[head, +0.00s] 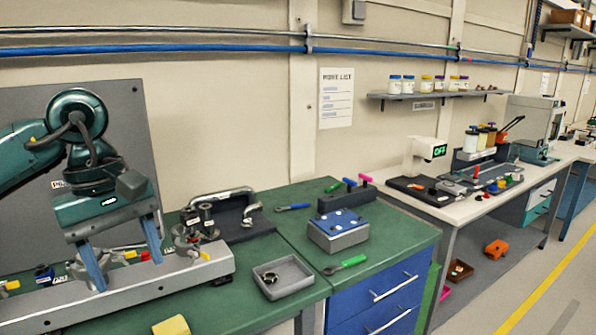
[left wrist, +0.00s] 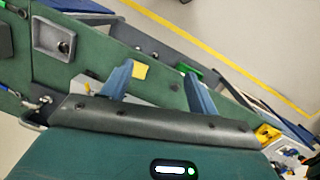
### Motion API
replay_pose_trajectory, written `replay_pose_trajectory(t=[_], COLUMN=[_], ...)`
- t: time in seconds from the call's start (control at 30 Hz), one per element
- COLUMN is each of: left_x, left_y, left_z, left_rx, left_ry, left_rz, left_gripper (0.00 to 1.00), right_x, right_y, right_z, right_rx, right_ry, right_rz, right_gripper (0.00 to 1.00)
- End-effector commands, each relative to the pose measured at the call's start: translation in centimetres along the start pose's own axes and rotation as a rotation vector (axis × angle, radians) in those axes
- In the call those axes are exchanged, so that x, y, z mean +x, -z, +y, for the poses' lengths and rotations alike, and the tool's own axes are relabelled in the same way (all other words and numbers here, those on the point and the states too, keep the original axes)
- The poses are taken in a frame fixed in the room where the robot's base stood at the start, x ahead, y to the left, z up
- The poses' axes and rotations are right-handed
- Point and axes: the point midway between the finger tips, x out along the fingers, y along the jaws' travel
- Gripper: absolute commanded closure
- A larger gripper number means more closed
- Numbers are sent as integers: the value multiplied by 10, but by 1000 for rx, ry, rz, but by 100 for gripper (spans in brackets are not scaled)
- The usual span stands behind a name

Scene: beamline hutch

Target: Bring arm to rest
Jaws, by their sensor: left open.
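My left arm (head: 78,135) comes in from the left, dark green with a grey wrist. My left gripper (head: 126,268) points down with its two blue fingers spread apart and nothing between them. It hangs over the left part of the green bench, in front of the grey rail fixture (head: 150,287); I cannot tell whether it touches the rail. In the left wrist view the open fingers (left wrist: 158,72) show against the bench top. My right gripper is in neither view.
The green bench (head: 300,215) carries a grey tray (head: 283,278), a blue-topped box (head: 338,230), a green-handled tool (head: 345,264) and a dark tool holder (head: 232,214). A yellow piece (head: 171,326) lies at the front edge. A white bench (head: 470,205) with instruments stands at right.

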Motion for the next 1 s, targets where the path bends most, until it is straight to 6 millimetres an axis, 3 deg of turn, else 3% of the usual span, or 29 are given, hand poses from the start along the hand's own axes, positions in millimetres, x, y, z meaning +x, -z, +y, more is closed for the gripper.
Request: replay_pose_trajectory(t=[0.1,0.33,0.5,0.6,0.7,0.83,0.93,1.0], left_x=[32,79,88,82,76,81,101,125], left_y=[-31,-114,-182,-203,-207,-186,-158,-134], left_z=[23,64,93,108,121,135,139,136], left_rx=[-10,-129,-370,-566,-796,-1140,-1436,-1657], left_ry=[-47,-130,-136,-100,-30,107,249,366], left_rz=[-164,-612,-1107,-1408,-1703,-2069,-2331,-2501], left_gripper=[40,40,40,40,40,40,40,40], right_x=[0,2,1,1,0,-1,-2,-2], right_y=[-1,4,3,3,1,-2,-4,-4], right_z=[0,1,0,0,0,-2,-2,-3], right_rx=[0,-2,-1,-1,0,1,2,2], right_ry=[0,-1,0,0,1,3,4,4], right_rz=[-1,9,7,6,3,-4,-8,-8], right_gripper=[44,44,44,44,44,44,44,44])
